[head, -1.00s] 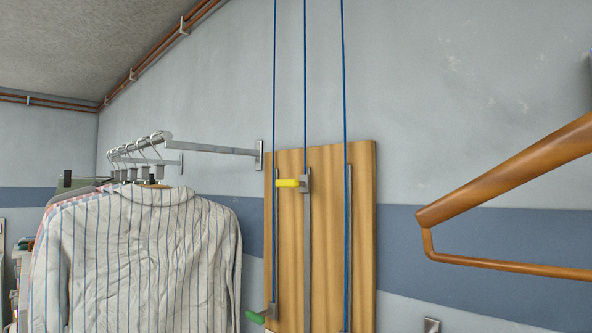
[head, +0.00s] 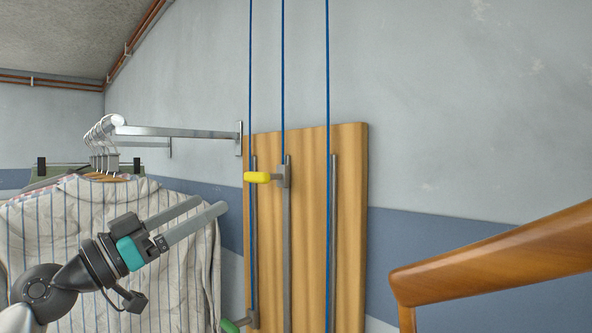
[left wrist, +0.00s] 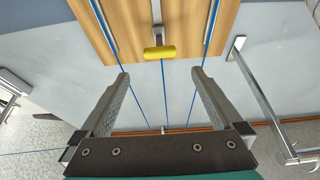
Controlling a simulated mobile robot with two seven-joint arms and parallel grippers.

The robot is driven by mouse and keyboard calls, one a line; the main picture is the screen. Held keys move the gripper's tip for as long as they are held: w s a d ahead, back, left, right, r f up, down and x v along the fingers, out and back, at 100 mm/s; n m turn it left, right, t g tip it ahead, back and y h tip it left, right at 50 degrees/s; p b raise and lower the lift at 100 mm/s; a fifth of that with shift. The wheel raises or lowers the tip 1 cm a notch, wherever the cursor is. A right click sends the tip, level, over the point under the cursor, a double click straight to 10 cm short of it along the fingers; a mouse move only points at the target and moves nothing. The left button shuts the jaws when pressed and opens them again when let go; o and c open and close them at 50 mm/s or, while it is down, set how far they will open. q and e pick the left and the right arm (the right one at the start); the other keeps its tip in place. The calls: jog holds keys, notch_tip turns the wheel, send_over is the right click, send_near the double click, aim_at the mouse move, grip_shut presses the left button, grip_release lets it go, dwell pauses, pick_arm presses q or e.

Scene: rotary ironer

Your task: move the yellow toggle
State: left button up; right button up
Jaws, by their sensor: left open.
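The yellow toggle (head: 258,177) is a short horizontal handle on a grey slider in the middle track of a wooden board (head: 348,215) on the wall. It also shows in the left wrist view (left wrist: 160,53), beyond the fingertips and roughly centred between them. My left gripper (head: 210,209) is in front of the hanging shirts, to the left of the toggle and a little below it in the head view. Its two fingers are apart with nothing between them. It is not touching the toggle. My right gripper is not in view.
Blue cords (head: 282,80) run up the wall from the board. A green toggle (head: 230,326) sits low on the left track. A rail with hanging striped shirts (head: 75,225) is at left.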

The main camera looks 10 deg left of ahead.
aim_at(252, 177)
pick_arm(q)
jog(key=p+x, duration=0.2)
jog(key=x, duration=0.2)
jog(key=p+x, duration=0.2)
jog(key=x, duration=0.3)
jog(key=p+x, duration=0.2)
jog(key=x, duration=0.3)
jog(key=shift+r+p, duration=0.3)
jog(key=shift+p, duration=0.1)
jog(key=shift+w+d+r, duration=0.1)
jog(key=shift+w+d, duration=0.25)
jog(key=shift+w, duration=0.15)
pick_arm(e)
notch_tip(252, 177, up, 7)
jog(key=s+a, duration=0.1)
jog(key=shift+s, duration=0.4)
pick_arm(q)
jog(key=shift+c, duration=0.2)
grip_shut()
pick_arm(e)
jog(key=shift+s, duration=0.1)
